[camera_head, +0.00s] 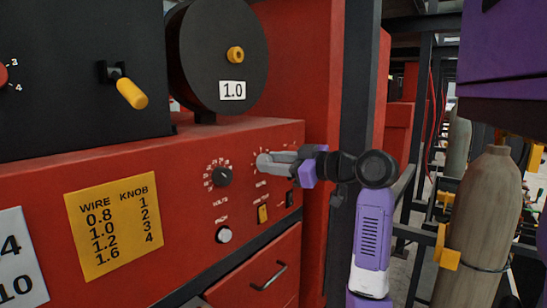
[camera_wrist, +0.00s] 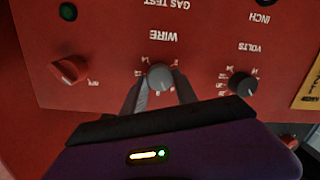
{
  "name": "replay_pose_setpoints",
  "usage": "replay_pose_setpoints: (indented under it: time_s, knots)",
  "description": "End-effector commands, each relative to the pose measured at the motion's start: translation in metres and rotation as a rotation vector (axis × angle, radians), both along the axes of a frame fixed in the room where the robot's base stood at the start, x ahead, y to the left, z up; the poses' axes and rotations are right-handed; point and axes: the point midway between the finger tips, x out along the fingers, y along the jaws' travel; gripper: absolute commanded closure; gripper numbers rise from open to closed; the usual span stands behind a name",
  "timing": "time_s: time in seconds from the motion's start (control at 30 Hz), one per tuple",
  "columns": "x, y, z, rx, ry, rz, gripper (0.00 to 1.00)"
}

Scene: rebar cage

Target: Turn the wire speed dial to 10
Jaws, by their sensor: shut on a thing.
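The wire speed dial (camera_wrist: 160,77) is a round grey knob on the red panel, with an upside-down WIRE label beside it in the wrist view. My gripper (camera_wrist: 160,92) is shut on it, one finger on each side. In the head view my gripper (camera_head: 270,160) reaches in from the right and its fingers cover the dial. Only part of the white scale shows around it. The dial's pointer and its reading are too small and covered to tell.
The black volts dial (camera_head: 222,177) sits left of my gripper. Below are a grey inch button (camera_head: 224,235) and a yellow switch (camera_head: 263,213). A red knob (camera_wrist: 70,70) is nearby in the wrist view. A dark post (camera_head: 358,90) stands close to my arm.

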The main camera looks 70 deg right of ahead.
Motion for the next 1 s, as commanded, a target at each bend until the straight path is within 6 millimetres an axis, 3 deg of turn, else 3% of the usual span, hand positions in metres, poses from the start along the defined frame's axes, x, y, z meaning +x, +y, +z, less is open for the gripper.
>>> replay_pose_setpoints:
  time_s: [1.0]
  knots:
    - [-0.0005, -0.0026, -0.0055, 0.938, -0.216, -0.001, 1.0]
